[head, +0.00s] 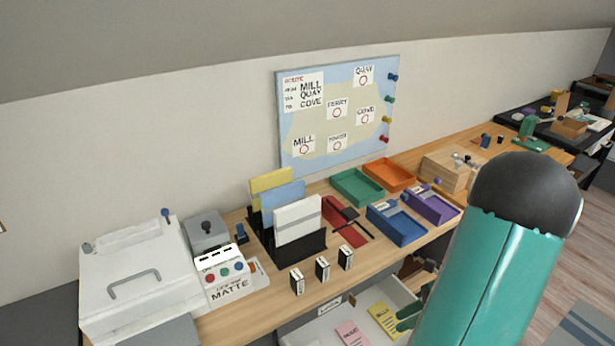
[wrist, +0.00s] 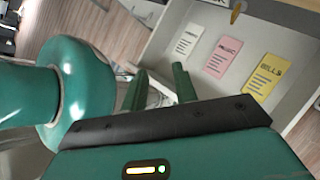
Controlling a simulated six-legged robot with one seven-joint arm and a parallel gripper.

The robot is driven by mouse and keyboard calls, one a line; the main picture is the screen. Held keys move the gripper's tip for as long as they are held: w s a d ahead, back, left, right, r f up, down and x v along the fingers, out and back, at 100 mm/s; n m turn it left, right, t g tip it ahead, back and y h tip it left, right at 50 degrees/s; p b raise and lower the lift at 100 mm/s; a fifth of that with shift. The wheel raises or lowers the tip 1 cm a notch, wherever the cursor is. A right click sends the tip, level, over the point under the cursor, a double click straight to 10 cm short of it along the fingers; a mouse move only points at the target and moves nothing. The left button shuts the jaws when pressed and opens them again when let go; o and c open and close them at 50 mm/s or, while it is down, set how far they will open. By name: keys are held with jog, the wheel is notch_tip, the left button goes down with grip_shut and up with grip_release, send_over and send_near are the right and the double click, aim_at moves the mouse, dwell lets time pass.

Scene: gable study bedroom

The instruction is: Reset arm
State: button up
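My gripper (wrist: 160,82) shows in the wrist view with its two green fingers apart and nothing held between them. In the head view part of a green finger (head: 408,322) shows at the lower edge, near the open drawer (head: 372,302). The drawer also shows in the wrist view (wrist: 228,84), beyond the fingers. In it lie a pink card (wrist: 222,57) reading MUSIC, a yellow card (wrist: 262,74) reading BILLS and a white card (wrist: 187,39). My teal arm fills the lower right of the head view and hides part of the desk and floor.
The desk (head: 225,318) holds a white lidded machine (head: 140,285), a file rack (head: 290,244), small boxes (head: 322,269), and green (head: 356,187), orange (head: 389,174), blue (head: 397,223) and purple (head: 432,205) trays. A map board (head: 337,117) hangs behind. Open floor (head: 560,262) lies right.

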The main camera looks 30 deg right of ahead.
jog(key=w+a+r+n+g+h, duration=0.2)
jog(key=w+a+r+n, duration=0.2)
jog(key=a+r+n, duration=0.25)
jog(key=w+a+r+n+g+h, duration=0.2)
jog(key=w+a+r+n, duration=0.2)
jog(key=a+r+n, duration=0.25)
jog(key=s+a+r+n+t+h, duration=0.2)
jog(key=a+r+n+t+h, duration=0.2)
jog(key=a+r+n, duration=0.7)
jog(key=a+n+t, duration=0.1)
jog(key=a+n, duration=0.3)
jog(key=shift+s+r, duration=0.3)
jog(key=shift+r, duration=0.1)
